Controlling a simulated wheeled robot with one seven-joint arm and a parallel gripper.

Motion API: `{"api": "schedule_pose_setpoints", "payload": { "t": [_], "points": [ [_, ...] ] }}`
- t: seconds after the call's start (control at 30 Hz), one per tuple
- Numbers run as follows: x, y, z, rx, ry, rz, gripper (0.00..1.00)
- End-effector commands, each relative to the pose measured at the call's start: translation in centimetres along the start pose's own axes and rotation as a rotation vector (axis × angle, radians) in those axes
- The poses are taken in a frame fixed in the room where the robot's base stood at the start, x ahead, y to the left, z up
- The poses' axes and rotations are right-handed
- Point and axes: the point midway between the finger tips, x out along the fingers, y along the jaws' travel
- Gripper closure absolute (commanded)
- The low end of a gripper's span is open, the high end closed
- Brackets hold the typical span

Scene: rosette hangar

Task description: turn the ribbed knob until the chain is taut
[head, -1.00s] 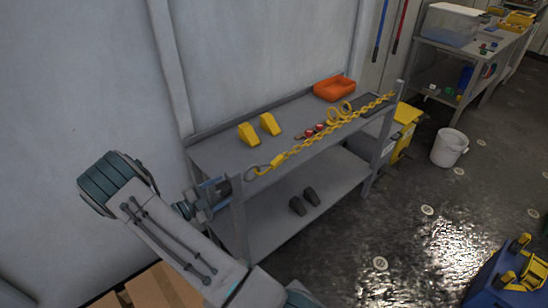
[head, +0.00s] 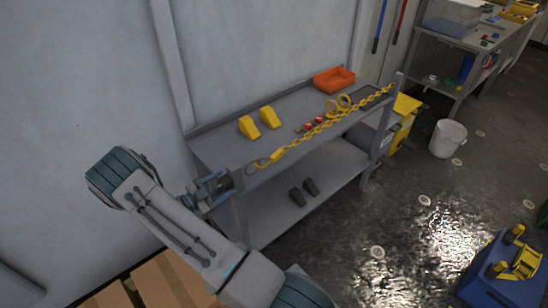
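The yellow chain (head: 321,128) runs along the front of the grey workbench (head: 228,150), from a hook near its left end to a post at its right end. It looks nearly straight; I cannot tell how much slack it has. A dark knob (head: 225,183) sits at the bench's left end, small and partly covered; its ribs cannot be made out. My gripper (head: 213,188) is at the knob from the left, its fingers close to or around it. Whether they touch or grip it is too small to tell.
On the bench top stand two yellow wedges (head: 270,117), an orange tray (head: 334,80), yellow rings (head: 338,105) and red shackles (head: 314,124). Dark blocks (head: 311,186) lie on the lower shelf. A white bucket (head: 447,139) stands on open floor to the right. The wall is close behind.

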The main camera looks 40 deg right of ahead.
Motion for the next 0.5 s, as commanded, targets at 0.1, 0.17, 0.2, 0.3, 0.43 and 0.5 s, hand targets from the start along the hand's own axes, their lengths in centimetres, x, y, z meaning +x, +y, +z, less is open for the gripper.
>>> {"api": "schedule_pose_setpoints", "payload": {
  "t": [0.1,0.17,0.2,0.3,0.43,0.5],
  "points": [
    [0.0,0.0,0.0,0.0,0.0,0.0,0.71],
    [0.0,0.0,0.0,0.001,0.0,0.0,0.87],
    [0.0,0.0,0.0,0.001,0.0,0.0,0.88],
    [-0.01,0.02,0.07,0.022,0.0,0.0,0.87],
    [-0.06,0.09,0.23,0.147,-0.001,-0.002,0.87],
    [-0.05,0.1,0.22,0.236,0.0,-0.001,0.87]
  ]
}}
